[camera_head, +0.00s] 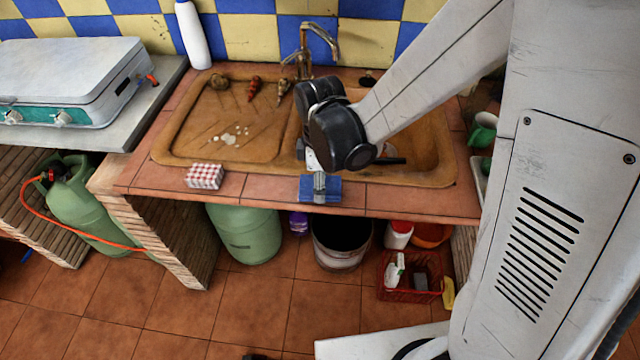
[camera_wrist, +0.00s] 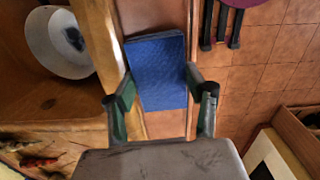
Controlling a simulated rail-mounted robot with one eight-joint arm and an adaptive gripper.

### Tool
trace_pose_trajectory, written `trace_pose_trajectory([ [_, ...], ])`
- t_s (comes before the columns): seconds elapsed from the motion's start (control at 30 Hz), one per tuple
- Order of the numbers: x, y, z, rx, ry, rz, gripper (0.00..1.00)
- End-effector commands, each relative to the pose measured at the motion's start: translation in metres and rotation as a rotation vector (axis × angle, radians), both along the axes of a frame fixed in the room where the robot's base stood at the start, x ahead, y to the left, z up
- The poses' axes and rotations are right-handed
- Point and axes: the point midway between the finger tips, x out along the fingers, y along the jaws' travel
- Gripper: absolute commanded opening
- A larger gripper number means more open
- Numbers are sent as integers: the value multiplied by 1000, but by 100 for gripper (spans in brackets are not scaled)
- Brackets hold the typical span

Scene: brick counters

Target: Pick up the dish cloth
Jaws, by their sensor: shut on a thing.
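A folded blue cloth (camera_head: 330,190) lies at the front edge of the tiled counter, in front of the sink. In the wrist view the blue cloth (camera_wrist: 156,70) is flat and rectangular, between my two fingers. My gripper (camera_head: 319,182) points down onto it from above, and the fingers are closed against its two sides. The wrist view shows my gripper (camera_wrist: 160,85) with one finger at each side edge of the cloth. The cloth appears to be at counter height; I cannot tell whether it touches the counter.
A red-and-white checked folded item (camera_head: 205,176) sits left on the counter edge. The brown sink (camera_head: 230,110) and the tap (camera_head: 312,45) are behind. A white bottle (camera_head: 193,35) stands at the back. A red basket (camera_head: 410,290) is on the floor below.

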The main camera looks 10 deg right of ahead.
Motion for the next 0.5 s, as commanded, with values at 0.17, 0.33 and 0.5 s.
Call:
trace_pose_trajectory([
  [0.17,0,0,7,0,0,0,26],
  [0.33,0,0,24,0,0,0,26],
  [0.5,-5,10,47,0,0,5,26],
])
